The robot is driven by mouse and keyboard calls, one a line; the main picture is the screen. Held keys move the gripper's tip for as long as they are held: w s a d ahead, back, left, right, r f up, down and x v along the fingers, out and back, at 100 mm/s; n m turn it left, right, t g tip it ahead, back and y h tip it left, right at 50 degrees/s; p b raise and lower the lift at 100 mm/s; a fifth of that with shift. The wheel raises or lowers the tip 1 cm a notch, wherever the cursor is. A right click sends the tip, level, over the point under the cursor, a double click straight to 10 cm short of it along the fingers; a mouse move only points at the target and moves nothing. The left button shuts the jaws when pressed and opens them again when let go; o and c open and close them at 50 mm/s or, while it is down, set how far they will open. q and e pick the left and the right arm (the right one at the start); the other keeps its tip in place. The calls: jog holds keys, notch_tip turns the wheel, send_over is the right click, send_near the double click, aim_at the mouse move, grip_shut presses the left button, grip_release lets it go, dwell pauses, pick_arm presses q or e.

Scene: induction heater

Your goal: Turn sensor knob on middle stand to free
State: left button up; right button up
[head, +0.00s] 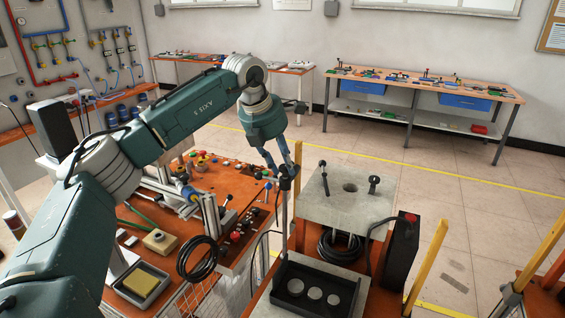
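My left gripper (286,168) hangs from the green arm, pointing down, with its blue fingers on both sides of a dark knob (288,171). The knob is at the top of a thin upright post on the stand in front of me. The fingertips and the knob overlap in the picture, so I cannot tell whether the fingers grip it or only stand around it. The stand's grey block (338,212) has a round hole and two black-topped pins. My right gripper is not in view.
A black tray (281,302) with three round discs stands in front of the block. A black box (402,252) with a red button is on its right. An orange workbench (165,236) with tools and coiled cable is on the left. Yellow posts (428,265) stand near the right.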

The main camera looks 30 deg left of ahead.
pick_arm(q)
jog(key=shift+c, duration=0.8)
